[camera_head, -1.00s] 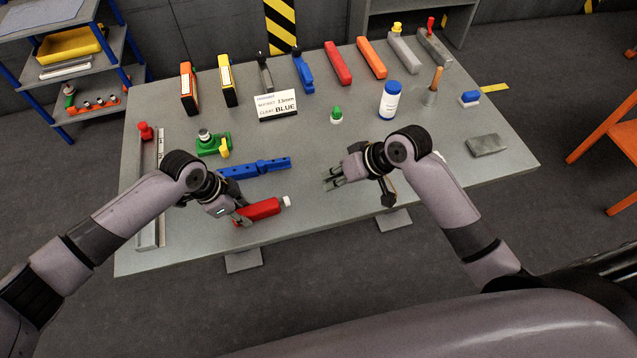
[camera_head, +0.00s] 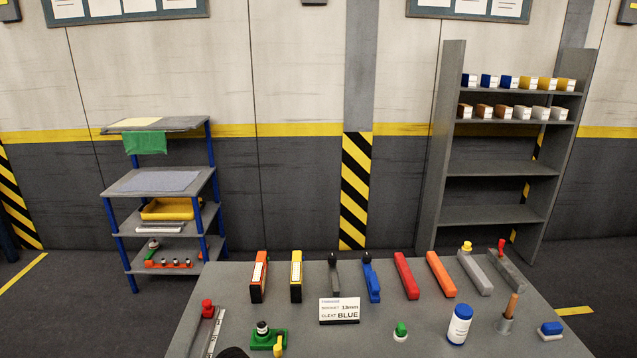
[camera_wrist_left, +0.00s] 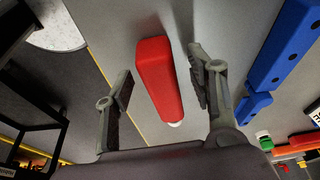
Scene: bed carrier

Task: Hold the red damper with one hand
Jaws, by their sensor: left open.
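The red damper (camera_wrist_left: 157,75), a red block with a white rounded tip, shows in the left wrist view. It lies between the two fingers of my left gripper (camera_wrist_left: 160,82), which is open. How deep the damper sits between the fingers is unclear. The head view does not show this damper or either gripper's fingers. A different red bar (camera_head: 406,275) lies in the table's back row.
A blue bar (camera_wrist_left: 284,50) lies right of the damper in the left wrist view. On the table (camera_head: 240,300) stand a sign (camera_head: 339,310), a white bottle (camera_head: 459,324) and a green clamp (camera_head: 266,339). A blue-post shelf (camera_head: 160,185) and a grey rack (camera_head: 500,165) stand behind.

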